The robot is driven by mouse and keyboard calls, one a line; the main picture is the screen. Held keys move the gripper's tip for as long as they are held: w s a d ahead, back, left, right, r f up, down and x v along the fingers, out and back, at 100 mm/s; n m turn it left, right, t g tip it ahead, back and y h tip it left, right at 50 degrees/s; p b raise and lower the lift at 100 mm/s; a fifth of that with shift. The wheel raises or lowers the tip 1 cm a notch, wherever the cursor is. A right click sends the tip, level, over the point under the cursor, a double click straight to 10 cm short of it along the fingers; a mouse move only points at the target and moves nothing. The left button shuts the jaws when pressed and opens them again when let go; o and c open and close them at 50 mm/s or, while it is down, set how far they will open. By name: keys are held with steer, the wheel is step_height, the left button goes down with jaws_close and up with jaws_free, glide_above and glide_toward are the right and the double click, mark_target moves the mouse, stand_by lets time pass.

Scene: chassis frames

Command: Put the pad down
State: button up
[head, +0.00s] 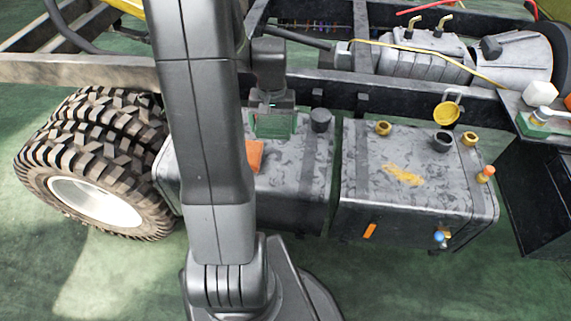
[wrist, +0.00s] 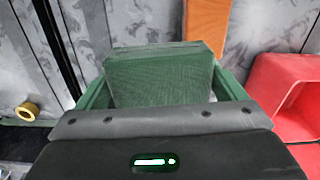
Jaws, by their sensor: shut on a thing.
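The pad is a green block with a mesh-like face, and in the wrist view the pad (wrist: 160,77) sits between the two green fingers of my gripper (wrist: 165,90). My gripper is shut on it. In the head view my gripper (head: 272,124) is over the left grey tank (head: 300,165), near its back edge. The pad is hard to tell from the green fingers there. I cannot tell whether the pad touches the tank top.
An orange piece (head: 254,155) lies on the left tank close to my gripper. A red container (wrist: 285,95) is at the right in the wrist view. A dark cap (head: 320,120) stands right of my gripper. The right tank (head: 410,205) carries several caps and fittings. A frame rail (head: 390,90) runs behind.

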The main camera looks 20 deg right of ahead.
mark_target(286, 127)
steer(key=shift+m, duration=0.4)
steer(key=s+d, duration=0.1)
steer(key=s+d+f, duration=0.1)
steer(key=s, duration=0.1)
steer(key=shift+s+d, duration=0.15)
step_height(286, 127, down, 5)
steer(key=shift+r+b, duration=0.2)
steer(key=shift+b, duration=0.5)
steer(key=shift+f+b, duration=0.45)
steer(key=shift+f, duration=1.95)
steer(key=shift+f, duration=0.25)
steer(key=o, duration=0.8)
steer(key=shift+r, duration=0.1)
steer(key=shift+o, duration=0.2)
step_height(286, 127, up, 12)
steer(key=shift+r+p, duration=0.2)
steer(key=shift+p, duration=1)
